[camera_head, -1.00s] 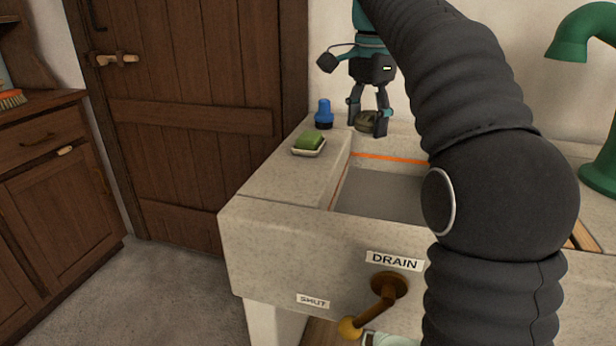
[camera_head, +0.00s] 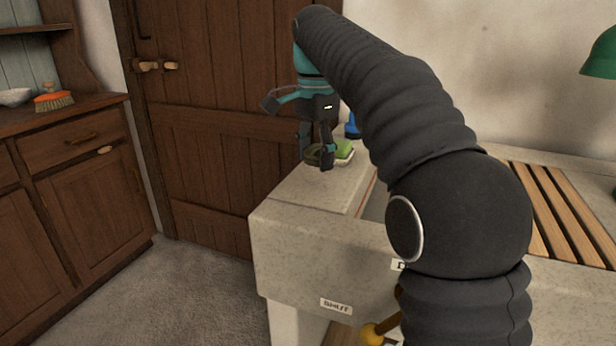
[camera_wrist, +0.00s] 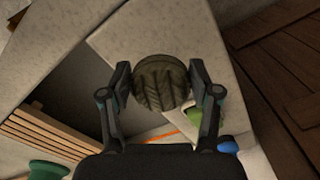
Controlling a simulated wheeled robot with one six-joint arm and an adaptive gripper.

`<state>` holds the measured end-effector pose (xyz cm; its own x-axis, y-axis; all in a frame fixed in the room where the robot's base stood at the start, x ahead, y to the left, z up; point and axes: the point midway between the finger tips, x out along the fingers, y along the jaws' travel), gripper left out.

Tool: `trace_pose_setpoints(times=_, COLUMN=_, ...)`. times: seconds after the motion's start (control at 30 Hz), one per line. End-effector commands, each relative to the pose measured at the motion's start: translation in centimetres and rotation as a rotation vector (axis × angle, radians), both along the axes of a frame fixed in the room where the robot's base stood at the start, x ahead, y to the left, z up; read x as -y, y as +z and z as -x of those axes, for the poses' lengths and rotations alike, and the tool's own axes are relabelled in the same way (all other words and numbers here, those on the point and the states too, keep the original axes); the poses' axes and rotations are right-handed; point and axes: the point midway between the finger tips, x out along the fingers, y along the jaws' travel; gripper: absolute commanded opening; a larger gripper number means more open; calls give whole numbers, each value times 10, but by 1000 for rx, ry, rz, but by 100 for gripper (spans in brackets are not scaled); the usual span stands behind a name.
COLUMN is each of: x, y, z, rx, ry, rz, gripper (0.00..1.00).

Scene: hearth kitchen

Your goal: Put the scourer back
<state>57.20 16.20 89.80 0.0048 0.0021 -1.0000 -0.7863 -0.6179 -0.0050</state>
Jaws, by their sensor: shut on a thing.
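The scourer is a round, ridged, olive-brown pad. It sits between the fingers of my gripper (camera_head: 316,161) in the head view, where the scourer (camera_head: 312,154) is partly covered by the fingers. In the wrist view the scourer (camera_wrist: 160,82) is clear, with a finger on each side, and my gripper (camera_wrist: 160,80) is shut on it. It is over the left ledge of the stone sink (camera_head: 300,200), in front of the green soap (camera_head: 344,148). Its height above the ledge is hard to tell.
A blue-topped item (camera_head: 352,127) stands behind the soap, partly hidden by my arm. Wooden slats (camera_head: 560,215) lie on the right. A dresser (camera_head: 85,190) at left holds an orange brush (camera_head: 53,98) and a white bowl (camera_head: 14,97). Floor (camera_head: 190,290) between is clear.

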Motion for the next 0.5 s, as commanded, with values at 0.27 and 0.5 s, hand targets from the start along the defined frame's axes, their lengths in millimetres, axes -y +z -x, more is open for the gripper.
trace_pose_setpoints(times=0.27, x=-9, y=-12, z=1, rx=-1, ry=-1, rz=1, gripper=30)
trace_pose_setpoints(times=0.5, x=-12, y=-46, z=2, rx=0, ry=6, rz=0, gripper=30)
